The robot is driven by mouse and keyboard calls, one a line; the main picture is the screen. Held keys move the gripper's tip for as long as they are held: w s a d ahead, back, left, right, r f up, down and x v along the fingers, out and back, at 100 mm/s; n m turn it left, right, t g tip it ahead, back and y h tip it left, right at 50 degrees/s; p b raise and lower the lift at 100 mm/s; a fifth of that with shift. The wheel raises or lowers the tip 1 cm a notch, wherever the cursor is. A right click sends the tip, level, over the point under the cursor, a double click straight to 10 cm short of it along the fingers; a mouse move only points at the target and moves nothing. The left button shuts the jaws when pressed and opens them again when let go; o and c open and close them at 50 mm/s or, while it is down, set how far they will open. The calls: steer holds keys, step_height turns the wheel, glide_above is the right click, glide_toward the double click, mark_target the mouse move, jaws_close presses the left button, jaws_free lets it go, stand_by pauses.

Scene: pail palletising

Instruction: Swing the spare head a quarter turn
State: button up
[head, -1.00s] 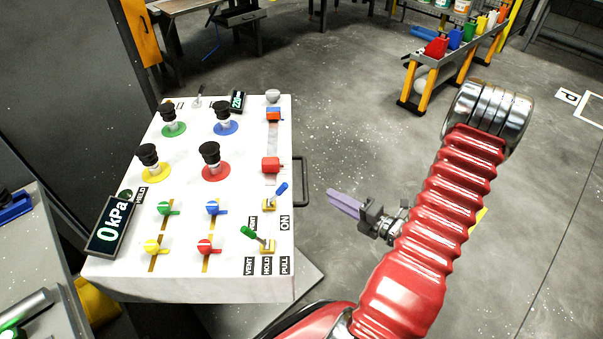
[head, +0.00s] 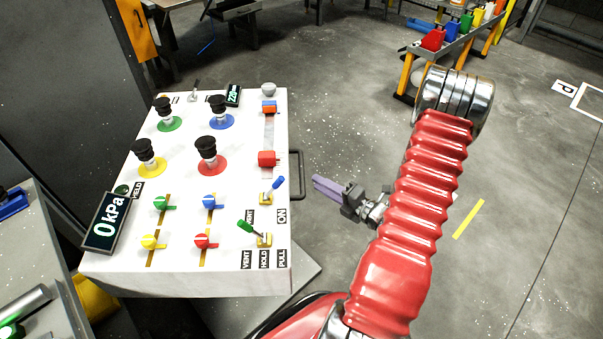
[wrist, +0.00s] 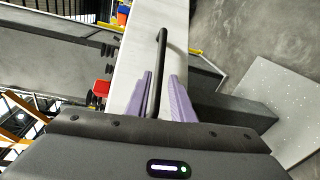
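A white box-like unit (head: 232,255) stands at the left in the head view, with several black bellows cups on coloured discs on its top. I cannot tell for sure that it is the spare head. A black bar handle (head: 297,175) stands out from its right side; it also shows in the wrist view (wrist: 161,50). My gripper (head: 316,188) is just right of the handle, its lavender fingers pointing left at it. In the wrist view my gripper (wrist: 160,80) is open, and the handle lines up between the fingers. Contact is not visible.
A rack of coloured bins (head: 440,50) stands at the back right.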

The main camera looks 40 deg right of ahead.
mark_target(301, 171)
steer(key=x, duration=0.9)
steer(key=shift+c, duration=0.6)
jaws_close()
